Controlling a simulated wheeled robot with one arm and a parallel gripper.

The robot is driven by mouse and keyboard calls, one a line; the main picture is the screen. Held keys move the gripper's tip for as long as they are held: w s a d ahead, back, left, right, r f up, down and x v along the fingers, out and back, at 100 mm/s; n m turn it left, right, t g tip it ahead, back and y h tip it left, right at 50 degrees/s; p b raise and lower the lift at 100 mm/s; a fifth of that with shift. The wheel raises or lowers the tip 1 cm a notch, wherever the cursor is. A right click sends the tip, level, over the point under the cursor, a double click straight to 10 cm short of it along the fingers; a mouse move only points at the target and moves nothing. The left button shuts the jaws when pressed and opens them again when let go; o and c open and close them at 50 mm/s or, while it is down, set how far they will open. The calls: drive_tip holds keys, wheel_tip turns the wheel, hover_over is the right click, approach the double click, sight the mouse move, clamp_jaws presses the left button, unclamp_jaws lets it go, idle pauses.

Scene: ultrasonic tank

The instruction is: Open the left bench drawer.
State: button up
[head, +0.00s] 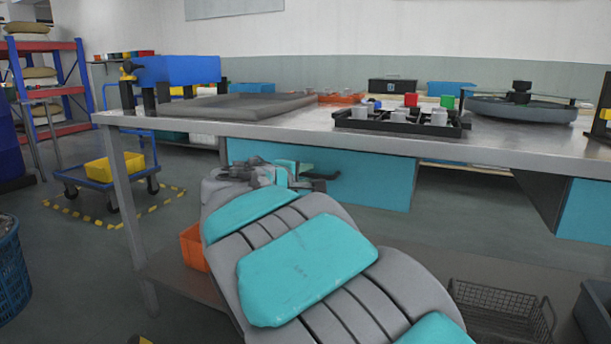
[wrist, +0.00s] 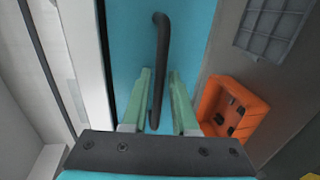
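The left bench drawer (head: 375,182) has a teal front under the metal bench top. It looks shut. Its dark bar handle (wrist: 161,40) runs up the middle of the wrist view, and part of it shows beside my gripper in the head view (head: 326,177). My gripper (wrist: 161,74) is open, with its two pale green fingers on either side of the handle. Narrow gaps show between fingers and bar; I cannot tell whether either touches it. In the head view my arm hides part of the drawer front, and my gripper (head: 305,176) is at the handle.
The bench top (head: 300,123) carries a black tray (head: 400,127) of small parts and a round grey turntable (head: 520,110). Another teal front (head: 588,212) is at the right. An orange bin (wrist: 212,105) and a wire basket (head: 497,310) sit on the lower shelf.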

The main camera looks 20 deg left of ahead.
drive_tip(key=shift+c, duration=0.3)
clamp_jaws()
idle(1.1)
